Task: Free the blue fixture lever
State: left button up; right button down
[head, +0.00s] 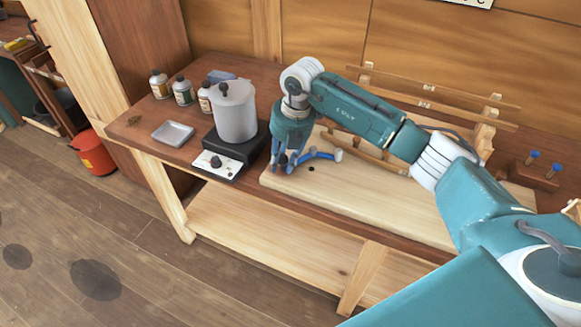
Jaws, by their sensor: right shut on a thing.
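The blue fixture lever (318,155) lies low over the pale wooden board (340,195) on the bench, with a light cylindrical end at its right. My right gripper (284,164) points down at the lever's left end and is shut on it. The fingers partly hide that end. A small dark hole or knob shows on the board just right of the fingertips. My left gripper is not in view.
A hotplate (217,164) with a grey pot (235,112) stands close left of the gripper. Several small bottles (183,91) and a metal tray (173,133) are further left. A wooden rack (440,98) stands behind my arm. Two blue-topped pegs (545,167) are at right.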

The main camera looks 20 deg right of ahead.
jog(key=shift+w+a+r+m, duration=0.1)
jog(key=shift+w+a+m, duration=0.05)
jog(key=shift+w+m, duration=0.45)
jog(key=shift+w+a+m, duration=0.15)
jog(key=shift+w+m, duration=0.35)
jog(key=shift+w, duration=0.1)
jog(key=shift+t, duration=0.3)
jog(key=c, duration=1.4)
grip_release()
jog(key=shift+c, duration=0.2)
jog(key=v, duration=1.2)
jog(key=shift+w+a, duration=0.2)
jog(key=shift+a, duration=0.05)
